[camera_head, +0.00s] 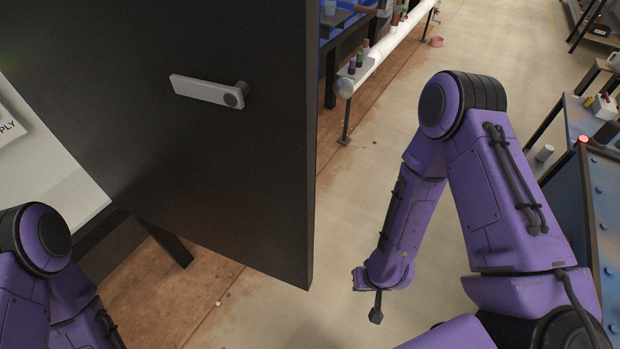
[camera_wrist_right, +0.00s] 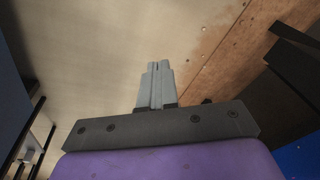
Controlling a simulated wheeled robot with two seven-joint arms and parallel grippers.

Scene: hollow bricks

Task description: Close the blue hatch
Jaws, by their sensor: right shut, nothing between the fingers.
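A large dark, nearly black hatch panel (camera_head: 190,170) stands swung out across the left and middle of the head view. A pale grey lever handle (camera_head: 205,91) sits on its near face. No blue shows on this face. My right gripper (camera_head: 376,314) hangs low, to the right of the panel's free edge and apart from it. The right wrist view shows its fingers (camera_wrist_right: 157,68) closed together and empty, over the floor. My left arm shows at the lower left; its gripper is out of view.
A white rail with bottles (camera_head: 375,50) runs behind the panel at the top. A dark leg (camera_head: 170,245) shows below the panel. A blue workbench (camera_head: 600,215) stands at the right.

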